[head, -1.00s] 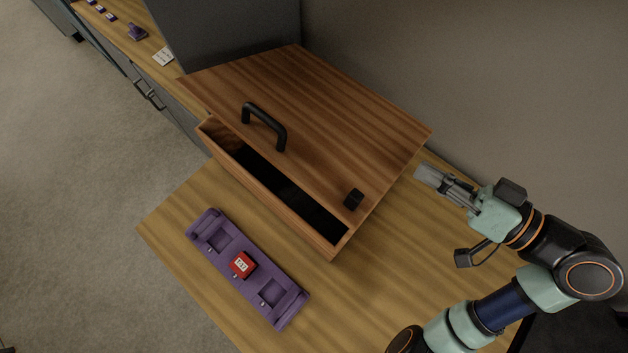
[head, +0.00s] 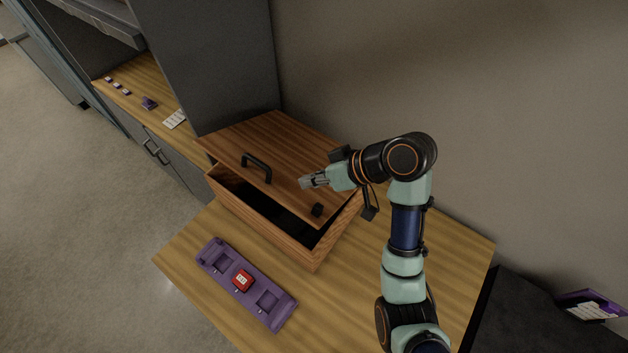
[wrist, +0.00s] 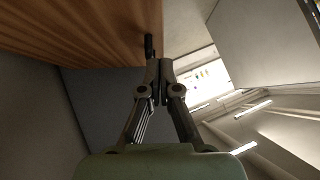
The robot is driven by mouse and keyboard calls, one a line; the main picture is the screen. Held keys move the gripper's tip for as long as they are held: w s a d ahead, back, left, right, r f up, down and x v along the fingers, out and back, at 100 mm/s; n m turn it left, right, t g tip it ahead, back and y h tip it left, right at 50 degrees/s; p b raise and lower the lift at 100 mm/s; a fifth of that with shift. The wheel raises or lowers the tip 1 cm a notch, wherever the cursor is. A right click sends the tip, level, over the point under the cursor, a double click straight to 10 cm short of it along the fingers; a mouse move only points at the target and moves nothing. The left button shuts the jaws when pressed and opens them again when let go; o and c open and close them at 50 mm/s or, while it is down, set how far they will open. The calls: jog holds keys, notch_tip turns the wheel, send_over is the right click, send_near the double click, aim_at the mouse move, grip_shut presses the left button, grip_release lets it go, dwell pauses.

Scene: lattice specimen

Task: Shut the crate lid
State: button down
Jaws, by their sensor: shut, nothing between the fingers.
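The wooden crate (head: 262,232) stands on the wooden table with its lid (head: 290,146) ajar. A dark gap shows between the lid's front edge and the crate's front rim.
A purple tray (head: 215,256) with a red block (head: 243,280) lies in front of the crate. A grey upright panel (head: 215,65) stands behind the crate, and a wall runs along the right. The table's front right part is clear.

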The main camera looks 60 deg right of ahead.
aim_at(281, 200)
jog(key=x, duration=0.5)
jog(key=shift+w+a+f+p, duration=0.15)
jog(key=shift+w+p, duration=0.15)
jog(key=shift+p, duration=0.05)
jog(key=f, duration=0.1)
jog(key=a+f, duration=0.1)
jog(key=f, duration=0.1)
jog(key=shift+p, duration=0.3)
jog(key=shift+a+f, duration=0.15)
jog(key=shift+f, duration=0.1)
